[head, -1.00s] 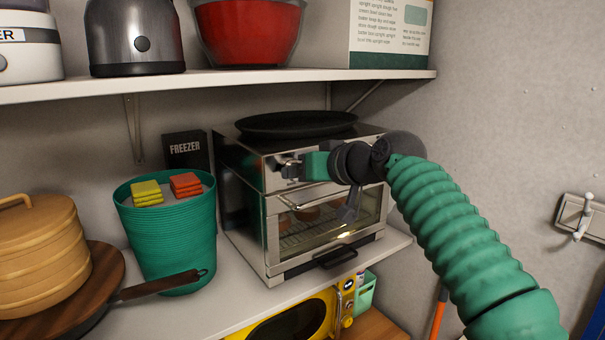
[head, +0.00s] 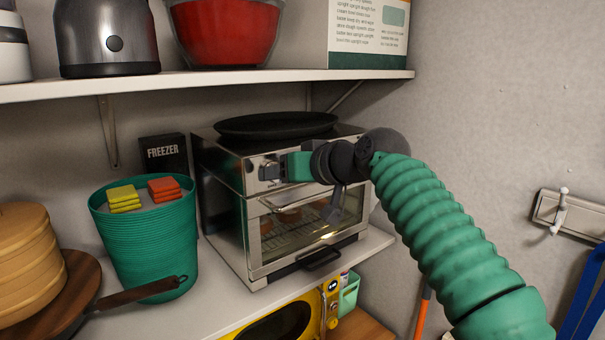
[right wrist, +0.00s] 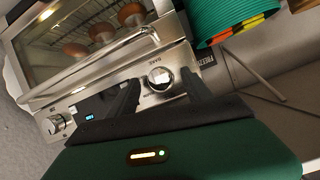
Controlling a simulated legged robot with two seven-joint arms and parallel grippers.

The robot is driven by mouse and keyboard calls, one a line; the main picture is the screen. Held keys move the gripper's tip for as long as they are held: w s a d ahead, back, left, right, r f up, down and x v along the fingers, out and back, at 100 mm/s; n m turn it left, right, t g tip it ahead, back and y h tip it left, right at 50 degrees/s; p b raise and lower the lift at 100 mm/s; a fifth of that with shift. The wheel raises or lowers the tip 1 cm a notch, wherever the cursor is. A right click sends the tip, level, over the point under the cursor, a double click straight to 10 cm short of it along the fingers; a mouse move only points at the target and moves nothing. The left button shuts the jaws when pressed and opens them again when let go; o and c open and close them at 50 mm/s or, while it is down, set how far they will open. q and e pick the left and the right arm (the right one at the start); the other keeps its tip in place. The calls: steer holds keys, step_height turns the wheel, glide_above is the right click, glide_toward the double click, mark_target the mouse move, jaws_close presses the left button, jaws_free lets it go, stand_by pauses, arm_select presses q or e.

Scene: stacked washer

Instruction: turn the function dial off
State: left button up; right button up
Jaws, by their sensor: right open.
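The silver toaster oven (head: 300,235) stands on the middle shelf. In the right wrist view, a round dial (right wrist: 160,77) with small printing around it, including what looks like BAKE, is on the oven's front panel. A second dial (right wrist: 54,124) sits farther left in that view, past a small blue-lit display (right wrist: 89,117). My right gripper (head: 270,170) is at the upper left of the oven front. In the right wrist view its dark fingers (right wrist: 157,92) are apart, one on each side of the labelled dial. Whether they touch it is unclear. My left gripper is not in view.
The oven door (head: 305,225) is closed, with a lit interior and brown food. A black pan (head: 275,124) lies on top. A green basket (head: 150,240) with sponges stands left of the oven. An upper shelf (head: 210,84) runs above.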

steer(key=b+v, duration=0.4)
steer(key=v, duration=1.1)
steer(key=shift+d, duration=0.2)
steer(key=shift+f, duration=0.1)
steer(key=w+d+f+m+g+h+b, duration=0.1)
steer(key=d+f+m+g+h+b, duration=0.15)
steer(key=f, duration=1.65)
steer(key=w+d+f+m+g+h+b, duration=0.1)
steer(key=d+f+m+g+h+b, duration=0.15)
steer(key=f, duration=1.75)
steer(key=s+d+f+g+h+b, duration=0.1)
steer(key=s+d+f+b, duration=0.1)
steer(key=s+f, duration=0.9)
steer(key=s+d+f+g+h+b, duration=0.1)
steer(key=s+d+f+g+b, duration=0.1)
steer(key=s+f, duration=0.9)
step_height(320, 180, down, 8)
steer(key=shift+s+d+r+n+g+h, duration=0.2)
steer(key=shift+s+d+n+g+h, duration=0.1)
steer(key=shift+d, duration=0.6)
